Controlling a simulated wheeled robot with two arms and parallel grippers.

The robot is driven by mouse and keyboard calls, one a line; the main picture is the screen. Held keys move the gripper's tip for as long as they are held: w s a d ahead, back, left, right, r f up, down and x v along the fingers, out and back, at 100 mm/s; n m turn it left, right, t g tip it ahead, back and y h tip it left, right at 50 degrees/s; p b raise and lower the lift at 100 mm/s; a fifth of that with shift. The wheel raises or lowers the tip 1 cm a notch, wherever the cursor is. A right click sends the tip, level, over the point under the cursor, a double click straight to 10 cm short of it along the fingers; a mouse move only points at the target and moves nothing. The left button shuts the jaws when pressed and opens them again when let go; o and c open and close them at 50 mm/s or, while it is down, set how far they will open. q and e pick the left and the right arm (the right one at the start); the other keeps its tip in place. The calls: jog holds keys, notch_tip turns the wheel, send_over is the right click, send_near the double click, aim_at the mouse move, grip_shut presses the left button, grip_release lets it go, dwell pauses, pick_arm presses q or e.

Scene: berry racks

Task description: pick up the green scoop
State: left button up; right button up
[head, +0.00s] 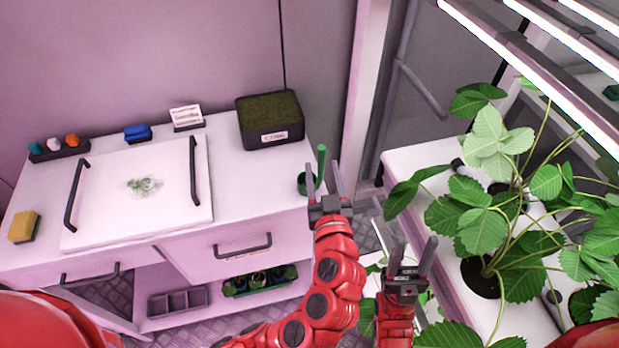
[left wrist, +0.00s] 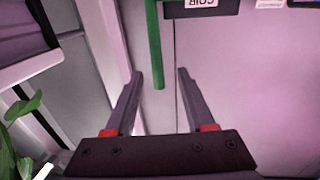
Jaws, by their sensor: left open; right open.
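The green scoop (head: 321,163) stands at the right end of the white counter, with its handle upright and its cup low to the left. My left gripper (head: 323,175) is open beside it, and its fingers overlap the scoop in the head view. In the left wrist view the green handle (left wrist: 154,45) comes down from the top, and its end shows between the two open fingertips (left wrist: 160,73). I cannot tell whether a finger touches it. The cup is out of the left wrist view. My right gripper (head: 405,230) is open and empty, lower and further right.
A dark box labelled COIR (head: 270,133) stands behind the scoop. A lidded white panel with handles (head: 120,210), a yellow sponge (head: 24,226) and a blue item (head: 138,132) are further left. Leafy plants (head: 485,225) crowd the rack at right, near my right gripper.

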aim_at(322, 159)
pick_arm(q)
jog(key=w, duration=0.1)
jog(key=w+p, duration=0.2)
jog(key=w, duration=0.1)
jog(key=shift+a+r, duration=0.2)
jog(key=shift+r, duration=0.1)
jog(key=shift+w+f, duration=0.2)
jog(key=shift+w, duration=0.15)
grip_shut()
